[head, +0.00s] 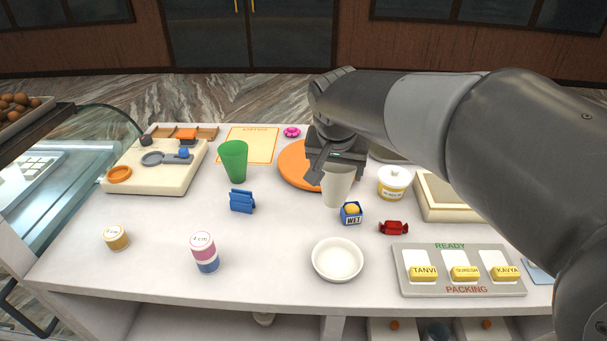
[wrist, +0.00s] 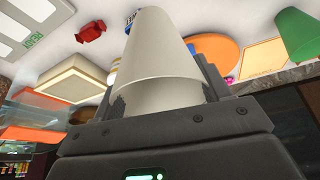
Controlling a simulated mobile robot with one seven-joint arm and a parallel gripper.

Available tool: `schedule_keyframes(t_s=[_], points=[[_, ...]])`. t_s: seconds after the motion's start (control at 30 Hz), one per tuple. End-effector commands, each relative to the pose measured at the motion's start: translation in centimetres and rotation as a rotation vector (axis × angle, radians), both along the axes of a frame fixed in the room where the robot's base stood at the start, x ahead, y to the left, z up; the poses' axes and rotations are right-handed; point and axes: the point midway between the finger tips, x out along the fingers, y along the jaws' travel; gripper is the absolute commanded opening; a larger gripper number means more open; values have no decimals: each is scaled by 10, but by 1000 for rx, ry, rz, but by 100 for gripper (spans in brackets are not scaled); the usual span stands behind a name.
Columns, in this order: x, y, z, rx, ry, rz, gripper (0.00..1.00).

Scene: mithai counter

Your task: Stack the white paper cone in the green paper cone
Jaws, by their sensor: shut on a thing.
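The white paper cone (head: 337,186) is held by my gripper (head: 336,168), wide end up, above the counter in the head view. In the wrist view the white cone (wrist: 158,60) fills the middle, between the two fingers of my gripper (wrist: 165,100). The green paper cone (head: 233,161) stands wide end up on the counter, to the left of my gripper and apart from it. In the wrist view part of the green cone (wrist: 299,36) shows at the right edge. The inside of the green cone is mostly hidden.
An orange round board (head: 294,166) lies between the green cone and my gripper. A blue clip-like object (head: 242,201) stands in front of the green cone. A small blue box (head: 351,213), white bowl (head: 338,260) and lidded jar (head: 394,182) are near the white cone.

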Motion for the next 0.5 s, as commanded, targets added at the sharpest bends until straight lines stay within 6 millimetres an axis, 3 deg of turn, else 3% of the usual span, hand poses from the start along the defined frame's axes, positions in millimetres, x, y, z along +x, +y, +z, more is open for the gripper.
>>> schedule_keyframes(t_s=[0.17,0.5], points=[[22,10,15,-6,-1,34,38],[110,81,53,-18,-2,195,38]])
